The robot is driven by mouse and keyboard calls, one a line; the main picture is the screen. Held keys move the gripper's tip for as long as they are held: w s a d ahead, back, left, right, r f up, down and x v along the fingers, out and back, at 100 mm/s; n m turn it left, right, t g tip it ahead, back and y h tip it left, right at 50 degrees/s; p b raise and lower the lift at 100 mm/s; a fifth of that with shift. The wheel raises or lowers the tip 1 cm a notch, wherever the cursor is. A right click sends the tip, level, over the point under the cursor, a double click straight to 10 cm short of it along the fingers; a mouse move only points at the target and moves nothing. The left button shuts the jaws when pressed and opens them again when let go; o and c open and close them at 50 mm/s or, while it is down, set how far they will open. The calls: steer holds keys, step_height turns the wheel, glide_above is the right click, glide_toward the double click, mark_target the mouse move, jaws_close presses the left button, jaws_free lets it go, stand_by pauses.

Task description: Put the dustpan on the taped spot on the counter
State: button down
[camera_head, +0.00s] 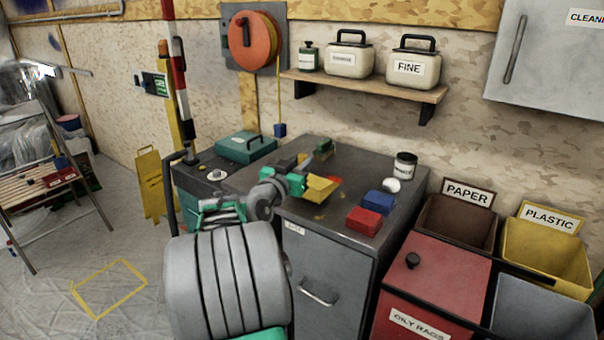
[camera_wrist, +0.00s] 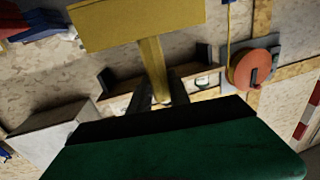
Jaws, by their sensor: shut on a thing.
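The yellow dustpan (camera_head: 322,188) is held above the grey counter (camera_head: 347,170), its pan pointing right in the head view. In the wrist view, its pan (camera_wrist: 140,25) is at the top and its handle (camera_wrist: 153,68) runs down between my fingers. My gripper (camera_wrist: 160,92) is shut on that handle; in the head view my gripper (camera_head: 297,180) is partly hidden by the arm. Small yellow marks (camera_head: 319,217) show on the counter just below the dustpan; I cannot tell whether they outline the taped spot.
A red block (camera_head: 364,221), a blue block (camera_head: 379,203), a white item (camera_head: 392,185), a dark jar (camera_head: 405,165) and a green item (camera_head: 324,147) stand on the counter. A shelf (camera_head: 365,87) hangs behind. Bins (camera_head: 440,270) stand right. A yellow taped rectangle (camera_head: 82,296) marks the floor.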

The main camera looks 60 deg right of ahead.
steer(key=shift+w+d+f, duration=0.1)
steer(key=shift+d+f, duration=0.05)
steer(key=shift+f, duration=1.55)
steer(key=shift+f+b, duration=0.25)
steer(key=shift+b, duration=0.15)
steer(key=c, duration=1.2)
jaws_free()
